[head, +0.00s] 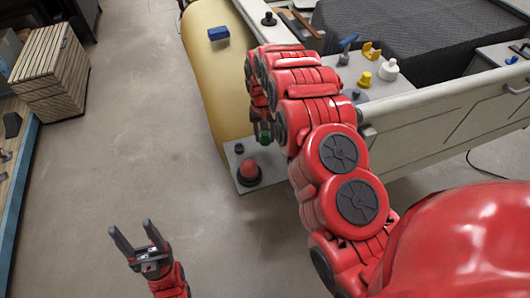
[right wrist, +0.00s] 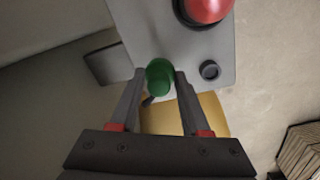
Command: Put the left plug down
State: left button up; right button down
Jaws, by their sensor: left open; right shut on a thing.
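A green plug (head: 264,132) is held between the fingertips of my right gripper (head: 263,118), by the grey panel. In the right wrist view the green plug (right wrist: 160,77) sits between the two fingers, over the panel's edge. I cannot tell whether it touches the panel. A red domed plug (head: 250,170) stands in a dark ring on the grey panel (head: 228,170); it also shows at the top of the right wrist view (right wrist: 205,8). A small dark round socket (right wrist: 209,70) is on the panel beside the green plug. My left gripper (head: 130,238) is open and empty above the floor.
A yellow rounded body (head: 204,70) with a blue block (head: 218,33) on top lies behind the panel. A pale counter (head: 410,93) carries yellow, white and blue fittings. A slatted wooden crate (head: 45,65) stands at far left. The floor between is clear.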

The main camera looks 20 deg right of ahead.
aim_at(265, 142)
notch_tip(265, 142, down, 4)
jog(key=shift+w+r+p, duration=0.1)
jog(key=shift+p, duration=0.95)
jog(key=shift+f, duration=0.45)
notch_tip(265, 142, down, 3)
jog(key=shift+r+p, duration=0.15)
jog(key=shift+p, duration=0.4)
jog(key=shift+f, duration=0.25)
jog(key=shift+f, duration=0.15)
jog(key=shift+c, duration=1.9)
grip_release()
